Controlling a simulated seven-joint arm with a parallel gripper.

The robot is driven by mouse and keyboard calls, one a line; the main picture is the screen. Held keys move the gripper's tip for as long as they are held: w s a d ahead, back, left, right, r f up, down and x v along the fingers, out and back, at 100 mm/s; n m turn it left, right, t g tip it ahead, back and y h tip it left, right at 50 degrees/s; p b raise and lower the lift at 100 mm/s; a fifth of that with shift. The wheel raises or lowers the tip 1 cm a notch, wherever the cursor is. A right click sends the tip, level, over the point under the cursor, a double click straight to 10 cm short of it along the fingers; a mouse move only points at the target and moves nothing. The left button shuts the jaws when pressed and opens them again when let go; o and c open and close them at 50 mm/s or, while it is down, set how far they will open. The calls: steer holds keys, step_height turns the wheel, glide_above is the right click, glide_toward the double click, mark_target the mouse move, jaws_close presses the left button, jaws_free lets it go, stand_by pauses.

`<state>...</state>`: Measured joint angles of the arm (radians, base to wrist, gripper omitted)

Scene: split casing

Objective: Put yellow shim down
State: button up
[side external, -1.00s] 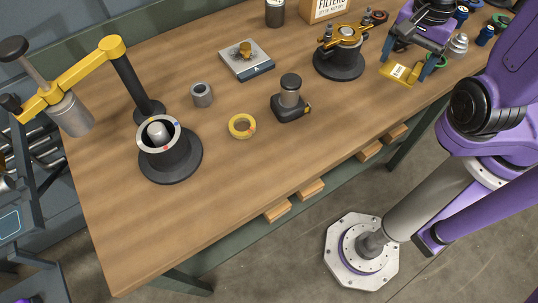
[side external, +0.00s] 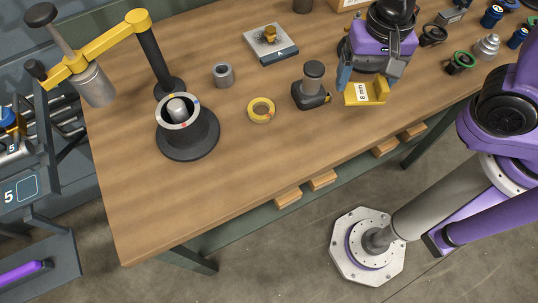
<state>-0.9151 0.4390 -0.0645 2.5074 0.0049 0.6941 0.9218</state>
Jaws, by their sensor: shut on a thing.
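The yellow shim (side external: 377,90) is an angled plate with a white "8 mm" label, to the right of the middle of the bench. My gripper (side external: 367,80), purple and black with blue-grey fingers, is above it and shut on it. The fingers are on either side of the shim's back edge. Whether the shim touches the bench top or hangs just over it, I cannot tell.
A black block with a grey cylinder (side external: 312,86) stands just left of the shim. A yellow ring (side external: 261,111), a grey collar (side external: 222,76) and a black round casing (side external: 188,137) are further left. Green and black rings (side external: 460,62) lie right. The wooden bench (side external: 290,150) is clear in front.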

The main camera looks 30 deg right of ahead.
steer(key=s+a+n, duration=0.4)
steer(key=s+a, duration=0.1)
steer(key=a, duration=0.2)
steer(key=n, duration=0.1)
glide_above(266, 154)
steer(key=f, duration=0.9)
steer(key=shift+s+d+f, duration=0.1)
steer(key=shift+s+d, duration=0.05)
steer(key=shift+d, duration=0.15)
steer(key=shift+w+a+f, duration=0.2)
steer(key=shift+a+f, duration=0.1)
steer(key=shift+f, duration=1.6)
steer(key=o, duration=0.9)
steer(key=shift+f, duration=0.15)
